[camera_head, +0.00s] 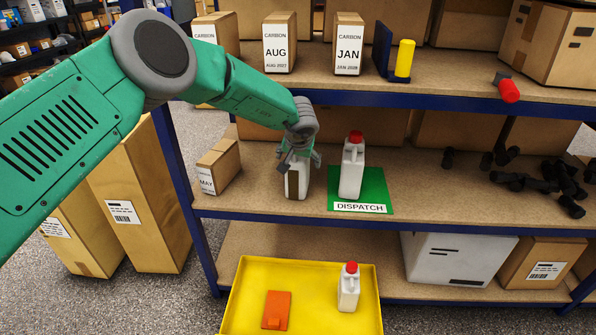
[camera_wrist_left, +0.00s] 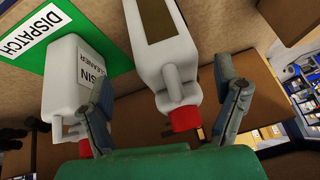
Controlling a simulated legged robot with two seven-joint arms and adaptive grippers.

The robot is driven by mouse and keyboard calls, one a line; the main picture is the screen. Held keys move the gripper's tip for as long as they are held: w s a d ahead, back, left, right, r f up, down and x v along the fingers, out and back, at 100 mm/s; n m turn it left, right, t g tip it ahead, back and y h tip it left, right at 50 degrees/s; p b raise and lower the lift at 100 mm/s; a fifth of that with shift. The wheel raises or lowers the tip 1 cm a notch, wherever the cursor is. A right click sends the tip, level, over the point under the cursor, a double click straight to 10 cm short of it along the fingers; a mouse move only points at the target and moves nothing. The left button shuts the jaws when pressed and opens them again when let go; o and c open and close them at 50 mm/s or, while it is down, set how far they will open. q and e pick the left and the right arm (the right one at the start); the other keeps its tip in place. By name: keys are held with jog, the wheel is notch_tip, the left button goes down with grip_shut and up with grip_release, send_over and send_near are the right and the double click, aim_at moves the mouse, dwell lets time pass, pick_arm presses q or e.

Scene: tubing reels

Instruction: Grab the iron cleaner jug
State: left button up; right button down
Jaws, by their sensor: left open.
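A white jug (camera_head: 297,184) with a brown panel stands on the middle shelf, left of the green mat. My left gripper (camera_head: 299,160) is open at its top and partly hides it. In the left wrist view this jug (camera_wrist_left: 165,45), with its red cap, lies between the spread fingers (camera_wrist_left: 164,78), with gaps at both sides. A second white jug (camera_head: 351,170) with a red cap stands on the green DISPATCH mat (camera_head: 376,187); its label in the wrist view ends in "SIN CLEANER". No label reading iron cleaner is legible. My right gripper is out of view.
A yellow tray (camera_head: 240,302) below holds a third white jug (camera_head: 348,290) and an orange item (camera_head: 277,310). A MAY box (camera_head: 219,167) stands left of the gripper. Black fittings (camera_head: 530,183) lie at the right of the shelf. The upper shelf edge (camera_head: 400,92) is close above.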

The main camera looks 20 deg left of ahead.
pick_arm(q)
jog(key=w, duration=0.1)
jog(key=w+a+b, duration=0.1)
jog(key=w, duration=0.2)
jog(key=shift+w+a+f, duration=0.2)
jog(key=shift+a, duration=0.05)
jog(key=shift+w+a+f+b, duration=0.1)
jog(key=shift+w+f+b, duration=0.15)
jog(key=shift+f+b, duration=0.25)
jog(key=shift+r, duration=0.15)
jog(key=shift+c, duration=0.3)
jog(key=c, duration=1.4)
jog(key=shift+r, duration=0.1)
jog(key=c, duration=0.3)
